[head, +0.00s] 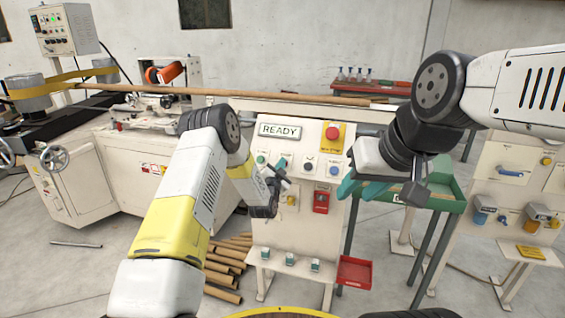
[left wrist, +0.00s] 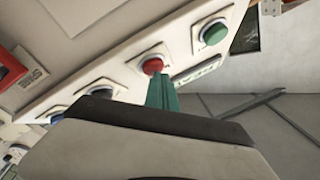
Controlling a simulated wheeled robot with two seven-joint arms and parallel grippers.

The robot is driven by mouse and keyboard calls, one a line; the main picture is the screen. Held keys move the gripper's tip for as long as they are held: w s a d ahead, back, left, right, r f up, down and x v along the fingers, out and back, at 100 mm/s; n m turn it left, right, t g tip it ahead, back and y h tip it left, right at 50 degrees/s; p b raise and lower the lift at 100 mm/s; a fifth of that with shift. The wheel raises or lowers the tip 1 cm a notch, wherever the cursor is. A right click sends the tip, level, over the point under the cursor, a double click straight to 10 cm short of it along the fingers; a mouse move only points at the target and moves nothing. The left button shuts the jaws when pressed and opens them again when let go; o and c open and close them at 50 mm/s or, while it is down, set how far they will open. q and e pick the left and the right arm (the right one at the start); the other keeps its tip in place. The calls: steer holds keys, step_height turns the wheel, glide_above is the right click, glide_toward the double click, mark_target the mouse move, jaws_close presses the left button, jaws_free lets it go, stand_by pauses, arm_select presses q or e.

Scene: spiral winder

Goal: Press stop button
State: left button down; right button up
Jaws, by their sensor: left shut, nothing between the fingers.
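A white upright control panel (head: 300,215) stands in the middle of the head view with a row of buttons under a READY display (head: 280,131). The red stop button (left wrist: 152,66) shows in the left wrist view, between a green button (left wrist: 213,33) and a dark one (left wrist: 101,90). In the head view my gripper hides it. My left gripper (head: 281,163) is shut and empty, its teal fingertips (left wrist: 160,80) at the red button's edge. Whether they touch it, I cannot tell. My right gripper (head: 368,187) hangs right of the panel; its opening is unclear.
A large red emergency button (head: 333,132) on a yellow plate sits above the row. A red switch box (head: 321,200) is below it. A red tray (head: 354,272) juts from the panel's lower right. Brown tubes (head: 225,270) lie on the floor to the left.

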stand_by(0.4)
arm_select(q)
steer(key=shift+s+a+r, duration=0.2)
steer(key=shift+s+r, duration=0.25)
steer(key=shift+s, duration=0.15)
steer(key=shift+s+a+r, duration=0.3)
steer(key=shift+s+r, duration=0.5)
steer(key=shift+s, duration=0.1)
steer(key=shift+s+a+r, duration=0.3)
steer(key=shift+s+r, duration=0.5)
steer(key=shift+s, duration=0.1)
